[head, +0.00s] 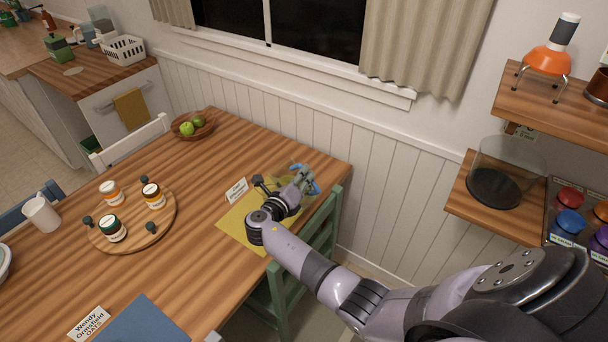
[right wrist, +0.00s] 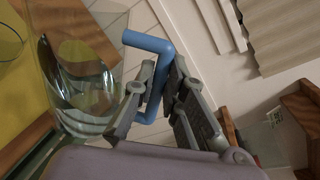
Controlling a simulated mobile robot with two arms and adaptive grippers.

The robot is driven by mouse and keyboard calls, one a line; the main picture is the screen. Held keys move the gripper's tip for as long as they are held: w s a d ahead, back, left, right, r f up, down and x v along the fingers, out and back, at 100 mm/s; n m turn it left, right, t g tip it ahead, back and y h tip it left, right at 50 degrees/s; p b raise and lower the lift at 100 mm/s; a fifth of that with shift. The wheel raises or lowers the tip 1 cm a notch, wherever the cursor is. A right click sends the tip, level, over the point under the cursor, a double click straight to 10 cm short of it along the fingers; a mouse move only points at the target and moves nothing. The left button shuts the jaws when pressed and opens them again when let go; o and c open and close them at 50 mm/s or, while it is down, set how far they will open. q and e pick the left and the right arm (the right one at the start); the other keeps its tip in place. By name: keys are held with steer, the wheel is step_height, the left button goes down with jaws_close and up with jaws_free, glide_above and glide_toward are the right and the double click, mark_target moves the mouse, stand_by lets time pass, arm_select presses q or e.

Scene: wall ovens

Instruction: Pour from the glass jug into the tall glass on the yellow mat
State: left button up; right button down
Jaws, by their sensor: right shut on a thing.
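My right gripper (head: 300,182) is over the far right end of the table, above the yellow mat (head: 238,224). It is shut on the blue handle (right wrist: 152,46) of the clear glass jug (right wrist: 78,85). In the head view the jug (head: 313,183) shows only partly behind my gripper. I cannot tell its exact tilt or its fill. The mat also shows at the left of the right wrist view (right wrist: 20,90). A faint round rim at that view's upper left may be the tall glass; the glass is not clear in the head view.
A name card (head: 236,190) stands by the mat. A round wooden board (head: 130,222) with several jars is at left, and a fruit bowl (head: 193,125) is at the back. A green chair (head: 290,285) stands against the table's right edge. Wall shelves (head: 550,110) are at right.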

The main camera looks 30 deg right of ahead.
mark_target(297, 166)
steer(key=shift+w+a+r+n+p, duration=0.25)
steer(key=shift+w+r+n+p, duration=0.2)
steer(key=shift+w+n+p, duration=0.3)
steer(key=shift+w+a+r+n+g+p, duration=0.25)
steer(key=shift+w+r+n+g+p, duration=0.2)
steer(key=shift+n+p, duration=0.3)
steer(key=shift+a+r+p, duration=0.15)
steer(key=shift+p, duration=0.35)
stand_by(1.5)
steer(key=shift+w+a+r+n+g+p, duration=0.25)
steer(key=shift+w+r+n+p, duration=0.35)
steer(key=shift+p, duration=0.15)
stand_by(3.8)
